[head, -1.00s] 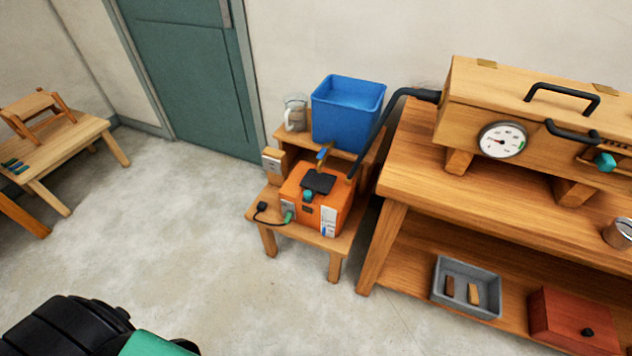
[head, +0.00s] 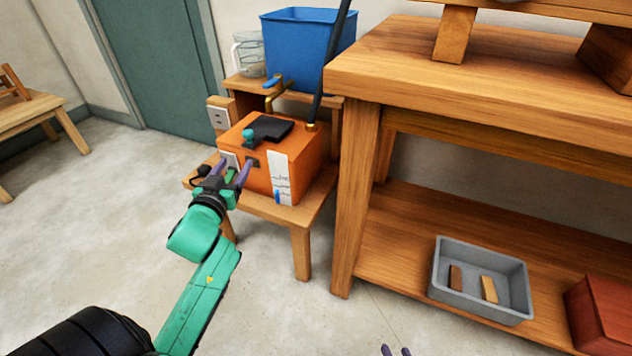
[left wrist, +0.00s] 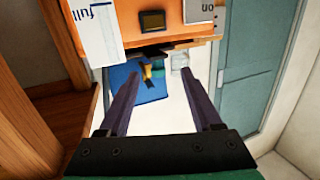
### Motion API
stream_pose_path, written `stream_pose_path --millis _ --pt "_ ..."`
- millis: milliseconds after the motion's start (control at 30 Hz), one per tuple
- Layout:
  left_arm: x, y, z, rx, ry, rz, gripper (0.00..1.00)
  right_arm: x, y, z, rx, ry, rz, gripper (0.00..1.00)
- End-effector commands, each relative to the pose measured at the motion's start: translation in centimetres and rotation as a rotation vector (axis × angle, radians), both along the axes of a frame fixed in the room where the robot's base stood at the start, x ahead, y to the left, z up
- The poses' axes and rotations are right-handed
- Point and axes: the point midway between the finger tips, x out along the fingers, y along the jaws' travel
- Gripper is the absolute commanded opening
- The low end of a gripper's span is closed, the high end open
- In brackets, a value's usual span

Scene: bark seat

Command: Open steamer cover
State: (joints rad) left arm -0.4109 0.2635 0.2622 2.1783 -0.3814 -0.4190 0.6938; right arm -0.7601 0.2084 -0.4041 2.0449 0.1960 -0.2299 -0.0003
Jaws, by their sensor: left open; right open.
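The orange steamer box (head: 245,160) sits on a small wooden stool. Its black cover (head: 273,127) lies flat on top, with a teal knob (head: 248,134) near its front left edge. My left gripper (head: 232,168) is open and empty in front of the box's left part, below the knob. In the left wrist view, which looks upside down, the steamer front (left wrist: 165,12) fills the top, with the open fingers (left wrist: 160,76) pointing towards it. Only the fingertips of my right gripper (head: 396,351) show at the bottom edge; they are apart.
A hose rises from the steamer's top. A blue bin (head: 305,45) and a clear jug (head: 250,55) stand behind it. An outlet block (head: 218,113) is at its left. The large workbench (head: 450,75) stands close at right, with a grey tray (head: 480,300) on its shelf.

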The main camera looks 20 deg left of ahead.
Motion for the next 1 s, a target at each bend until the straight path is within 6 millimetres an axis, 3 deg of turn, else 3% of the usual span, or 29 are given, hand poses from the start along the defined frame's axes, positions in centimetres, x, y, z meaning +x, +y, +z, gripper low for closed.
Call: stream_pose_path --millis 33,100,233,700,1000 --pt "-0.4 -0.1 0.3 0.007 -0.044 0.001 0.66 0.2 0.4 -0.5 0.024 -0.019 0.0 0.5" --pt "-0.5 -0.2 1.9 0.012 -0.075 0.002 0.66 0.3 0.7 0.5 0.041 -0.034 -0.001 0.5" --pt "0.8 0.1 2.6 0.012 -0.081 0.001 0.66 0.4 0.7 0.8 0.044 -0.039 -0.003 0.5" --pt "11.6 4.0 2.4 0.012 -0.079 0.002 0.66 0.5 0.8 -2.3 0.071 -0.072 -0.025 0.5" --pt "13.1 4.5 2.5 0.01 -0.076 0.001 0.66 0.5 0.8 -2.4 0.075 -0.08 -0.028 0.5"
